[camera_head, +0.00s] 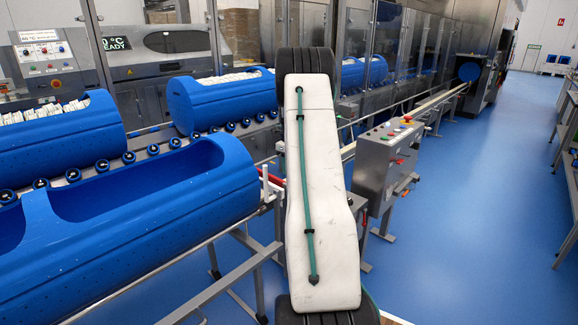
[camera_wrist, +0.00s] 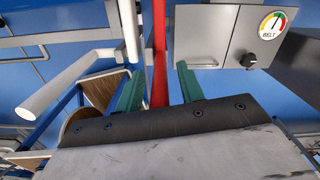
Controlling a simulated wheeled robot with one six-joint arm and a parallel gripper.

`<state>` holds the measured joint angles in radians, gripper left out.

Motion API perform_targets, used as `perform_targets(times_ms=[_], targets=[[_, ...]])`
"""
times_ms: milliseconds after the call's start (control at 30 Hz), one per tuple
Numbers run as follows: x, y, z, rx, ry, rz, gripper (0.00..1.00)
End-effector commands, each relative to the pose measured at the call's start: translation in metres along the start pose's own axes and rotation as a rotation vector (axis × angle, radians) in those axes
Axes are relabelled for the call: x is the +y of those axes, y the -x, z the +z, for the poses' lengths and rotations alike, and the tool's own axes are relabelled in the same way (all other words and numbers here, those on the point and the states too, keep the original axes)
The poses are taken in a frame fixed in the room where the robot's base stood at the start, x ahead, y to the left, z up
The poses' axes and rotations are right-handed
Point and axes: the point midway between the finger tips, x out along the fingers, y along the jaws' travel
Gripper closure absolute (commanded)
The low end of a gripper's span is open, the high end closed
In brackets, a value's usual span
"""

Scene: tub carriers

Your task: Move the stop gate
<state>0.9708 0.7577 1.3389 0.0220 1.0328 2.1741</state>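In the wrist view a red bar (camera_wrist: 159,40) runs straight down the picture and passes between the two green fingers of my gripper (camera_wrist: 158,72). The fingers are open, with a gap on each side of the bar. I cannot tell whether the bar lies at fingertip depth. A white post (camera_wrist: 130,30) stands left of the bar, and a thick white rod (camera_wrist: 60,85) slants farther left. In the head view the red bar (camera_head: 272,178) shows beside the end of the front blue tub (camera_head: 215,205). My white arm link hides the gripper there.
A grey control box (camera_head: 385,165) with buttons stands right of my arm. In the wrist view a panel with a BELT gauge (camera_wrist: 273,22) and black knob (camera_wrist: 249,61) is right of the fingers. More blue tubs (camera_head: 225,98) lie behind. Blue floor (camera_head: 480,200) is clear at right.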

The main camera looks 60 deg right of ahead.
Motion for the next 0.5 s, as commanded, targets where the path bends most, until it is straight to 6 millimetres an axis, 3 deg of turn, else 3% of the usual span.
perform_targets(times_ms=[167, 500], targets=[[-0.001, 0.011, 0.000, 0.000, -0.001, -0.001, 0.62], [-0.001, 0.066, 0.000, -0.001, 0.000, -0.002, 0.62]])
